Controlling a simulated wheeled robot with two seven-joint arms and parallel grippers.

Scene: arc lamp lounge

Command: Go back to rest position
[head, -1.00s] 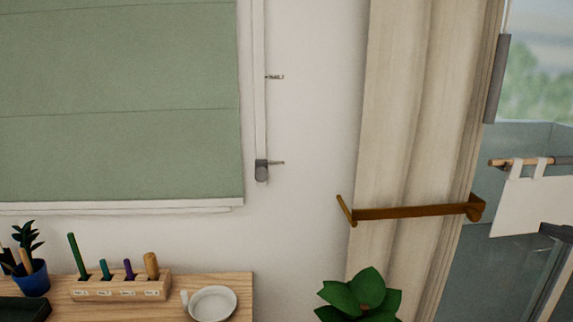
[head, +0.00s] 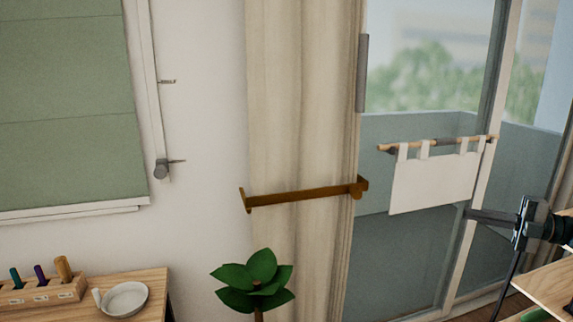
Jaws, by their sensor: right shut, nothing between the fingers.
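My right gripper (head: 470,214) is at the right side of the head view, pointing left. Its dark fingers are shut with nothing between them. They appear just below and right of a white cloth panel in the picture; I cannot tell the depth between them. My left gripper is not in view.
The white cloth (head: 432,182) hangs by loops from a wooden rod before the glass door. A brown holdback (head: 305,194) crosses the beige curtain (head: 300,110). A plant (head: 254,280), a white dish (head: 125,299) and a peg block (head: 40,293) are lower left. A wooden surface (head: 545,287) is lower right.

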